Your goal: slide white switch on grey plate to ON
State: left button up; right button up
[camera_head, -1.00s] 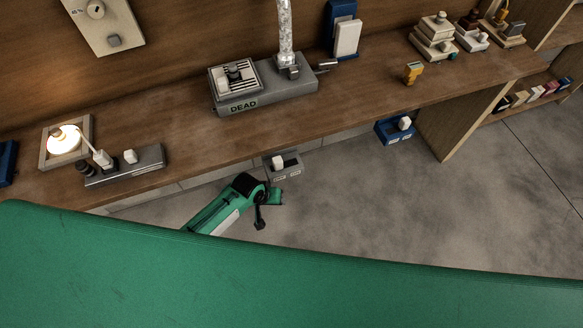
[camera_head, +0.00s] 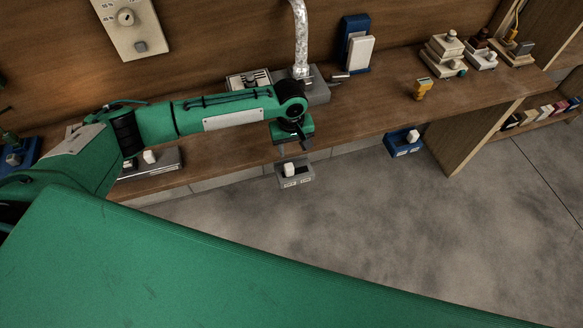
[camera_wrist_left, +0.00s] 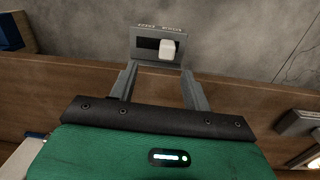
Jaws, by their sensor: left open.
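The grey plate (camera_head: 300,181) sticks out from the front edge of the workbench, with two small labels too small to read. Its white switch (camera_head: 288,170) sits at the left end of the dark slot in the head view. In the left wrist view the plate (camera_wrist_left: 148,57) appears with its labels at the top, and the switch (camera_wrist_left: 168,49) is at the slot's right end. My left gripper (camera_head: 293,149) is just above and behind the plate, pointing at it. Its fingers (camera_wrist_left: 158,76) are open and empty, apart from the switch. My right gripper is not in view.
A blue box (camera_head: 404,150) with a white switch hangs on the bench edge to the right. A yellow object (camera_head: 422,88) stands on the bench (camera_head: 375,105). My left arm covers part of the grey DEAD unit. The floor in front is clear.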

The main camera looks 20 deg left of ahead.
aim_at(289, 166)
pick_arm(q)
jog(key=shift+n+y, duration=0.3)
jog(key=shift+n, duration=0.1)
jog(key=f+p, duration=0.1)
jog(key=f, duration=0.3)
jog(key=a+f, duration=0.1)
jog(key=f, duration=0.2)
jog(key=f+p, duration=0.1)
jog(key=f, duration=0.3)
jog(key=shift+w+a+f+p, duration=0.15)
jog(key=shift+f+p, duration=0.15)
jog(key=shift+p, duration=0.05)
jog(key=shift+f, duration=0.4)
grip_shut()
